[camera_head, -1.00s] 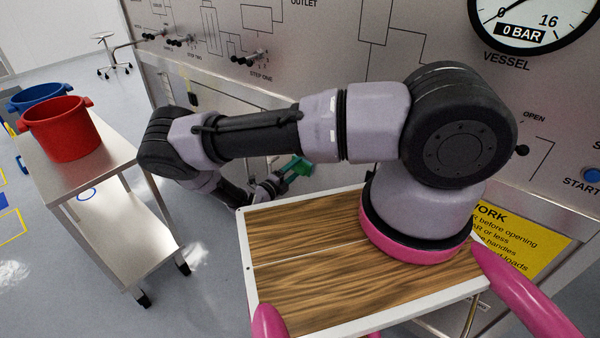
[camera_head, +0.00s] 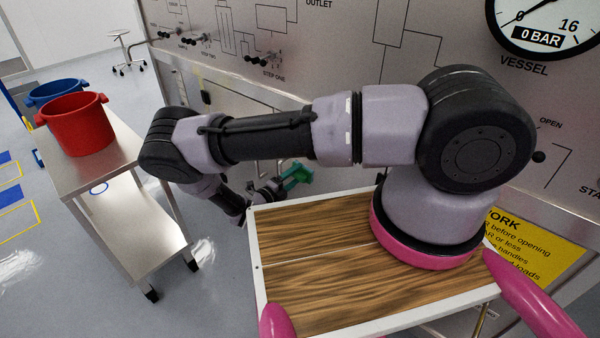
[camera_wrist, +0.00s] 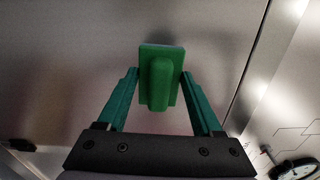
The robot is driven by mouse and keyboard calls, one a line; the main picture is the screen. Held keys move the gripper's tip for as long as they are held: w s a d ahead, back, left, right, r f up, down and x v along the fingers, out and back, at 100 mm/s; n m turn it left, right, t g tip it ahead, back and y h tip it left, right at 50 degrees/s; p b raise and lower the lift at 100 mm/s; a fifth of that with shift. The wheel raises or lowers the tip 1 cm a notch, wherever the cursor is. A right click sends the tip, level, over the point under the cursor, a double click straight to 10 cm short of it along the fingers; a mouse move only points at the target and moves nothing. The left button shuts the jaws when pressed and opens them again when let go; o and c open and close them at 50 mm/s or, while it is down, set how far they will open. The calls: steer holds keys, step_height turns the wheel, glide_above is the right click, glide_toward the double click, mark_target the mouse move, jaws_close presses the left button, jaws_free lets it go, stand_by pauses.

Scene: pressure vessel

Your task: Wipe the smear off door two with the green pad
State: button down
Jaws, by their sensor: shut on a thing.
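The green pad (camera_wrist: 160,92) is a rectangular block with a raised rounded grip. In the wrist view it is between the two teal fingers of my gripper (camera_wrist: 160,88), which is shut on the grip. The pad's far face is turned to a grey metal panel (camera_wrist: 75,65); I cannot tell whether it touches. In the head view my gripper (camera_head: 291,177) and the pad (camera_head: 298,172) are small, low in front of the metal wall, beyond the wooden-topped board. No smear can be made out, and no door number is readable.
A steel trolley (camera_head: 152,232) stands at left with a red pot (camera_head: 76,124) and a blue pot (camera_head: 56,92). The steel wall (camera_head: 330,40) carries small valves (camera_head: 270,57) and a gauge (camera_head: 540,22) reading 0 bar. A dark seam (camera_wrist: 248,62) runs right of the pad.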

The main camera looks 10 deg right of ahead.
steer(key=shift+s+a, duration=0.45)
steer(key=shift+a, duration=0.15)
steer(key=shift+v, duration=1.45)
